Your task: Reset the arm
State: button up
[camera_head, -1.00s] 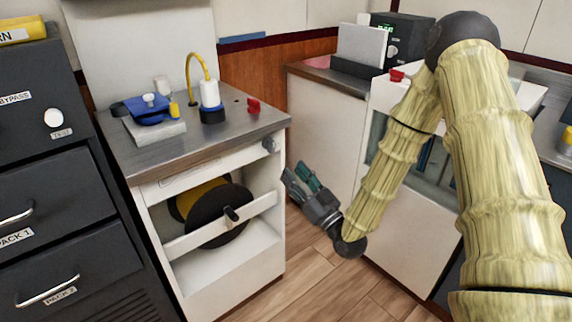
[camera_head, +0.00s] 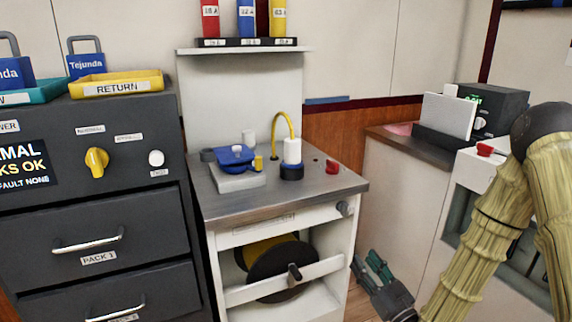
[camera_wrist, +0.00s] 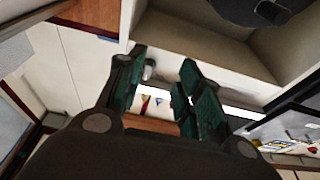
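My arm, in a ribbed yellowish sleeve, comes in from the right edge of the head view and bends downward. My gripper (camera_head: 370,268) is low at the bottom, just right of the white cart (camera_head: 340,225). Its dark green fingers point up and to the left. In the wrist view my gripper (camera_wrist: 166,80) has its fingers apart with a gap between them, and nothing is held there.
The cart carries a blue device (camera_head: 236,156) on a grey block, a white bottle (camera_head: 292,152) with a yellow tube, and a reel (camera_head: 285,275) below. A dark cabinet (camera_head: 95,215) with a yellow knob (camera_head: 97,162) stands left. A white unit (camera_head: 400,190) stands right.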

jog(key=s+a+f+m+g+h, duration=0.1)
jog(key=s+a+f+g, duration=0.15)
jog(key=f, duration=0.45)
jog(key=s+a+f+g+h, duration=0.1)
jog(key=s+f+g, duration=0.15)
jog(key=f, duration=0.45)
jog(key=s+f+m+g+h, duration=0.2)
jog(key=s+f+g+h, duration=0.2)
jog(key=s+f+g, duration=1.1)
jog(key=s+f+m+h, duration=0.1)
jog(key=s+f, duration=0.2)
jog(key=s, duration=0.6)
jog(key=s+f, duration=0.4)
jog(key=s, duration=0.5)
notch_tip(320, 180, up, 24)
jog(key=p, duration=2.3)
jog(key=shift+w+d+f, duration=0.2)
jog(key=shift+f, duration=0.05)
